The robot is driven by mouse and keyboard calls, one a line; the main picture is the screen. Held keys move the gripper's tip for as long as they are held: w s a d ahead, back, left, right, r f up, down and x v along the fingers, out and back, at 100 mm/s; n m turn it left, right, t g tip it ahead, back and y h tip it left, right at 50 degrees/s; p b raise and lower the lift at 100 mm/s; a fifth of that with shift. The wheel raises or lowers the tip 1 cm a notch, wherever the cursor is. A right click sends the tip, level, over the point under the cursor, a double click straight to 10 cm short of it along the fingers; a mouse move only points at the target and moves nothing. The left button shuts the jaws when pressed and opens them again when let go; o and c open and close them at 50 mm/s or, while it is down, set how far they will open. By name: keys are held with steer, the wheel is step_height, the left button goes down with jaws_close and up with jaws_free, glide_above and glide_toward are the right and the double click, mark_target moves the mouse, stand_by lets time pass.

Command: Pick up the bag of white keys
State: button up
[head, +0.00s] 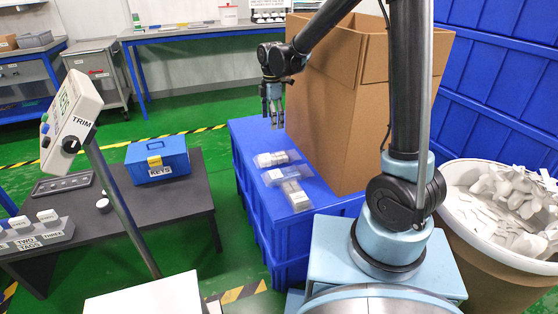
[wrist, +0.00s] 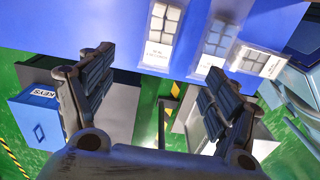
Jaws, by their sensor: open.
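Three clear packets lie in a row on the blue crate (head: 333,204). In the wrist view, the left packet (wrist: 163,25), middle packet (wrist: 215,42) and right packet (wrist: 255,62) have white labels. My gripper (head: 273,118) is open and empty above the crate's far end. In the wrist view, my gripper (wrist: 155,68) has its fingers apart, with the packets beyond them.
A tall cardboard box (head: 345,110) stands behind the packets. A dark table (head: 130,208) at left holds a blue KEYS box (head: 158,160). A TRIM panel (head: 72,110) on a post stands in front. A drum of white pieces (head: 492,240) is at right.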

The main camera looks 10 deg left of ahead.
glide_above(273, 156)
steer(key=f, duration=1.1)
steer(key=shift+w+a+f, duration=0.15)
steer(key=shift+w+f, duration=0.2)
steer(key=shift+s+f, duration=0.2)
steer(key=shift+f, duration=2.85)
steer(key=c, duration=1.2)
